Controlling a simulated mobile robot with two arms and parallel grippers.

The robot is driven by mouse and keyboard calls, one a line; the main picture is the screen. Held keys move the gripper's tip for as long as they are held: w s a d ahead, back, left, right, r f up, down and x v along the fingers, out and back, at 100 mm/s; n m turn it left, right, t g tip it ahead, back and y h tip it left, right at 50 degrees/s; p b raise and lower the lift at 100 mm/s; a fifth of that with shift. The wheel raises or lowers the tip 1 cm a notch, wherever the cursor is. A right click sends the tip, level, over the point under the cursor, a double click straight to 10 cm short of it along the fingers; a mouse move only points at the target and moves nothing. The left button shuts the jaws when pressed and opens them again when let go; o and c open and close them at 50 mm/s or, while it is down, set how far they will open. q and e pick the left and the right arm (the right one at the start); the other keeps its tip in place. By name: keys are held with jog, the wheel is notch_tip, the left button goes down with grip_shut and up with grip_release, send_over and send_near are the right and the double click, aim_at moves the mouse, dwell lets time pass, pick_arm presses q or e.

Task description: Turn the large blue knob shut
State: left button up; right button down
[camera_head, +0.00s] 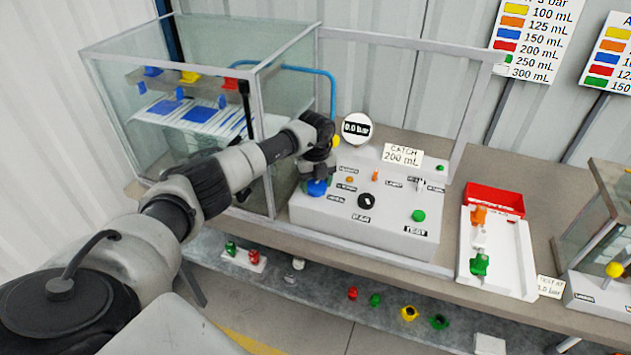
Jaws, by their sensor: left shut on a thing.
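The large blue knob (317,188) sits at the left front of the white control panel (330,213). My left arm reaches in from the left, and my left gripper (316,175) points down on the knob, shut on it. The gripper and wrist hide the knob's top, so its turned angle cannot be told. My right gripper does not show.
A glass case (190,110) stands just left of and behind the panel. A black knob (366,200), a green button (418,215) and a round gauge (356,128) are on the panel. A red tray (495,198) is to the right. Several coloured parts lie on the lower shelf.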

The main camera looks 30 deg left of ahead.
aim_at(316, 183)
pick_arm(q)
jog(key=o, duration=0.9)
jog(key=shift+r, duration=0.15)
notch_tip(316, 183, up, 11)
jog(key=b, duration=0.2)
jog(key=shift+f+b, duration=0.2)
jog(key=shift+b, duration=0.1)
